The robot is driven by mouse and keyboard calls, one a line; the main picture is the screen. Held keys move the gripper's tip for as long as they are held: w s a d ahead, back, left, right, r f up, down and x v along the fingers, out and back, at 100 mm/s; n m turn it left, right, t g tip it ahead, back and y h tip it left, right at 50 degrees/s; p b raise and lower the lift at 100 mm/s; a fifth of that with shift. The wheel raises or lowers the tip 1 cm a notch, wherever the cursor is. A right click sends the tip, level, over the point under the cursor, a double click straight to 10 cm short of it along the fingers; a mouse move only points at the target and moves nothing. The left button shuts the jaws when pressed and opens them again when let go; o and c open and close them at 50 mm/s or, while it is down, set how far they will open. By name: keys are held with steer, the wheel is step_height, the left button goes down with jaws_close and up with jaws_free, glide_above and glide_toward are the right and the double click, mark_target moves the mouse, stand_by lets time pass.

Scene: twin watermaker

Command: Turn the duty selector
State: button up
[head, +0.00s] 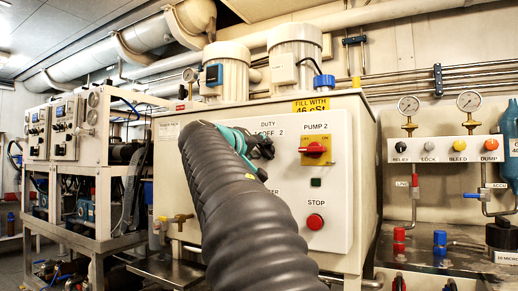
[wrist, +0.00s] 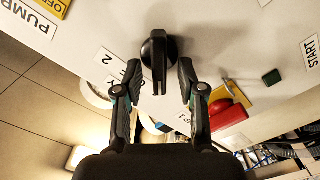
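The duty selector (wrist: 158,62) is a black knob with a raised grip bar on the white panel, in the upper middle of the wrist view. My gripper (wrist: 159,68) is open, with one finger on each side of the knob's bar. Gaps show between the bar and both fingers; I see no contact. In the head view my gripper (head: 262,148) is at the panel, just under the DUTY label (head: 268,125). My arm and gripper hide most of the selector there, and its setting cannot be read.
Right of the selector in the head view is the PUMP 2 switch (head: 315,149), red on a yellow plate. Below it are a small dark button (head: 316,183) and the red STOP button (head: 315,222). A red handle (wrist: 229,116) shows near my right finger in the wrist view.

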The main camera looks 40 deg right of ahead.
steer(key=shift+a, duration=0.15)
steer(key=v, duration=1.1)
steer(key=shift+s+a, duration=0.2)
steer(key=shift+a, duration=0.15)
